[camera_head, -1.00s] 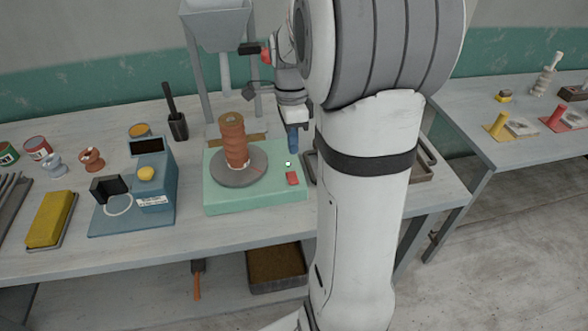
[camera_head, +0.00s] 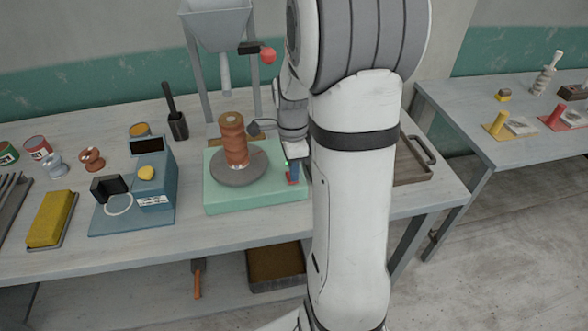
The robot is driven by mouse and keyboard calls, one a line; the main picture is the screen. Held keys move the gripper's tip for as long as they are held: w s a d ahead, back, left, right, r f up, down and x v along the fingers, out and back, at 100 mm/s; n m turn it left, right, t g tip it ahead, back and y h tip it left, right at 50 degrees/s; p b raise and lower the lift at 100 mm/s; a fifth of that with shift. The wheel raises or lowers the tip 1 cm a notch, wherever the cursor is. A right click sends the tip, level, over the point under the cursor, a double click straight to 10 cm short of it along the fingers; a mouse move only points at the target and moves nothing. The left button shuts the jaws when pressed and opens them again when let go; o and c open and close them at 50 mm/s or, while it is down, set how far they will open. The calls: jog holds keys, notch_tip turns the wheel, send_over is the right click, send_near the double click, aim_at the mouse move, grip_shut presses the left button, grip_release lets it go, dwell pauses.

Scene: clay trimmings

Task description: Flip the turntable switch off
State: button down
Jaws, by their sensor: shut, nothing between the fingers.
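The turntable (camera_head: 228,200) is a pale green box on the workbench. A grey round wheel head (camera_head: 252,173) on it carries a terracotta-coloured clay cylinder (camera_head: 235,140). The red switch (camera_head: 291,179) is at the box's right side, partly covered by my gripper, with a small green light (camera_head: 287,163) just above it. My gripper (camera_head: 294,172) is shut and empty, pointing down at the switch. Its blue fingertips are at or just above the switch; contact cannot be told. My arm hides the bench right of the box.
A blue device (camera_head: 155,185) with a yellow button stands left of the turntable. A grey hopper (camera_head: 215,25) on legs rises behind it, with a red knob (camera_head: 268,56). A brown tray (camera_head: 415,165) lies behind my arm at right. Bare bench shows in front of the turntable.

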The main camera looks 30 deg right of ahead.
jog(key=shift+s+f+t+b, duration=0.3)
jog(key=shift+f+t+b, duration=0.3)
jog(key=shift+b, duration=0.6)
jog(key=shift+s+a+r, duration=0.1)
jog(key=shift+s+r, duration=0.05)
jog(key=shift+r, duration=0.15)
jog(key=shift+f, duration=0.15)
jog(key=shift+w+p, duration=0.2)
jog(key=shift+p, duration=0.1)
